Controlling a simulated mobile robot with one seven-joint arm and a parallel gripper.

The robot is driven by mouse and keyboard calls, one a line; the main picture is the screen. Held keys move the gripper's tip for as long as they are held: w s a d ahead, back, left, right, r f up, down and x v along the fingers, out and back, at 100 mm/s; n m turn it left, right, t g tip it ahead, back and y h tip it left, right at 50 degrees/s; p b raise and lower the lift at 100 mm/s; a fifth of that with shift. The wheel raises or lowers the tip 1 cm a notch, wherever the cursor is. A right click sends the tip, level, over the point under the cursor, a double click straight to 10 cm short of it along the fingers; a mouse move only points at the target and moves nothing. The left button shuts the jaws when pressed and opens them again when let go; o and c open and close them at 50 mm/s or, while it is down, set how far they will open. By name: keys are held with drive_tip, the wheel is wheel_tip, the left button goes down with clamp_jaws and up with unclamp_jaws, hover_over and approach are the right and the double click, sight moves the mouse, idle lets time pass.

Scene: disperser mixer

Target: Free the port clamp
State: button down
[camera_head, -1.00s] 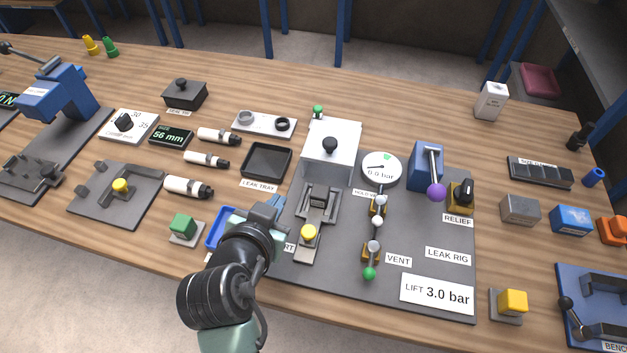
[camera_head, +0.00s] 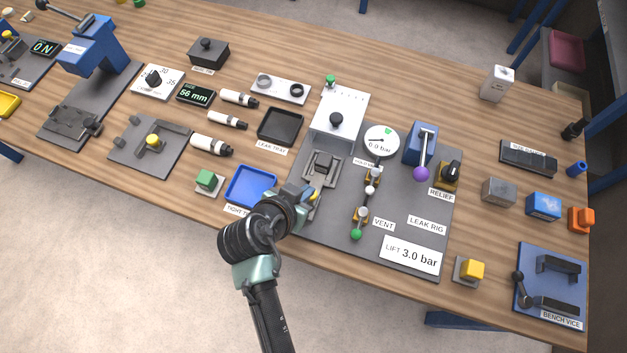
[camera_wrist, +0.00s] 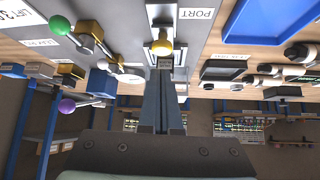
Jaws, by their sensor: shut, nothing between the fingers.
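The port clamp (camera_head: 322,168) is a grey metal fixture on the dark leak rig plate, in front of the white box. In the head view my gripper (camera_head: 308,193) is at the near end of the clamp and mostly covers the knob. In the wrist view my gripper (camera_wrist: 161,74) has its two fingers together and empty, pointing toward the knob. I cannot tell whether the fingertips touch the clamp.
The white box (camera_head: 338,118) stands behind the clamp. The gauge (camera_head: 381,141) reads 0.0 bar. Right of the clamp are valves with a green ball (camera_head: 356,234) and a purple ball lever (camera_head: 421,174). A blue tray (camera_head: 251,186) lies left of my gripper.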

sight(312, 201)
drive_tip(key=shift+x, duration=2.55)
drive_tip(key=shift+s+a+p, duration=0.2)
drive_tip(key=shift+s+a, duration=0.05)
drive_tip(key=shift+s, duration=0.5)
drive_tip(key=shift+s+a+p, duration=0.15)
drive_tip(key=shift+s+a, duration=0.1)
drive_tip(key=shift+s, duration=0.5)
drive_tip(key=shift+s+a+p, duration=0.2)
drive_tip(key=shift+s+a, duration=0.05)
drive_tip(key=shift+s, duration=0.55)
drive_tip(key=shift+f, duration=0.1)
